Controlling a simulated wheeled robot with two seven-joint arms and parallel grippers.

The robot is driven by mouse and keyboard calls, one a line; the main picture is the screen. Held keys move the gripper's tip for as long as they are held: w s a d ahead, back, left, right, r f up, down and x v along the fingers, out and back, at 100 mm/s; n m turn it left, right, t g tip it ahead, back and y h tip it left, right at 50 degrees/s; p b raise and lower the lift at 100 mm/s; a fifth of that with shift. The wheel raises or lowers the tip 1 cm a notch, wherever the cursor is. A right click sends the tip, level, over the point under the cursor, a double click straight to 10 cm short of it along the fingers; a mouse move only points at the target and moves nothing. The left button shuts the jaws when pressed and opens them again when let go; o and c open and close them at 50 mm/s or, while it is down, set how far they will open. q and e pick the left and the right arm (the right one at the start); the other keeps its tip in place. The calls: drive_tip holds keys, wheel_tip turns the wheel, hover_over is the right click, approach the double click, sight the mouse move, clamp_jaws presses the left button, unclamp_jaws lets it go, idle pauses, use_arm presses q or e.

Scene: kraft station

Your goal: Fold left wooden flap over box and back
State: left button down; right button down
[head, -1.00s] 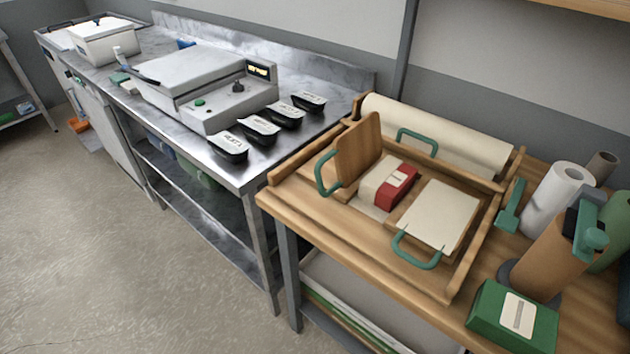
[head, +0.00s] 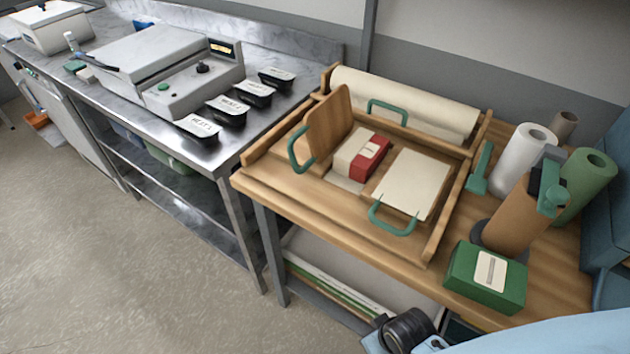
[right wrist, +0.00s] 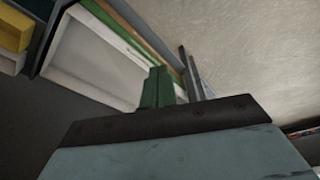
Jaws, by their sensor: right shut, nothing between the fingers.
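The left wooden flap (head: 327,122) stands tilted upright at the left side of the wooden folding station, with a green handle (head: 298,150) on its outer side. A box in cream and red (head: 366,155) lies beside it on a paper sheet in the middle. The right flap (head: 411,184) lies flat under a pale sheet, with a green handle (head: 393,217) at its front. My right gripper shows in the right wrist view (right wrist: 160,88) with its green fingers together and nothing between them. My left gripper is not in view.
A paper roll (head: 405,102) lies behind the station. A green box (head: 486,277), a tape dispenser (head: 515,207) and paper towel roll (head: 524,160) stand at the right. Black containers (head: 226,111) line the steel counter at the left.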

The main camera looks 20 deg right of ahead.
wheel_tip(320, 180, up, 14)
drive_tip(key=w+a+t+y, duration=0.1)
drive_tip(key=w+a+t, duration=0.1)
drive_tip(key=w, duration=0.1)
drive_tip(key=w+a+r+m+t+y, duration=0.6)
drive_tip(key=w+a+r+t+y, duration=0.3)
drive_tip(key=a+r, duration=0.4)
drive_tip(key=w+d+r+m+t+h, duration=0.1)
drive_tip(key=w+d+m+t+h, duration=0.25)
drive_tip(key=m+h, duration=0.45)
drive_tip(key=w+d+m+t+h, duration=0.3)
drive_tip(key=d+m+h, duration=0.2)
drive_tip(key=m, duration=0.6)
drive_tip(key=a+r+p+x, duration=0.1)
drive_tip(key=p+x, duration=0.1)
drive_tip(key=x, duration=1)
drive_tip(key=shift+w+a, duration=0.35)
drive_tip(key=shift+a, duration=0.25)
drive_tip(key=shift+r, duration=0.1)
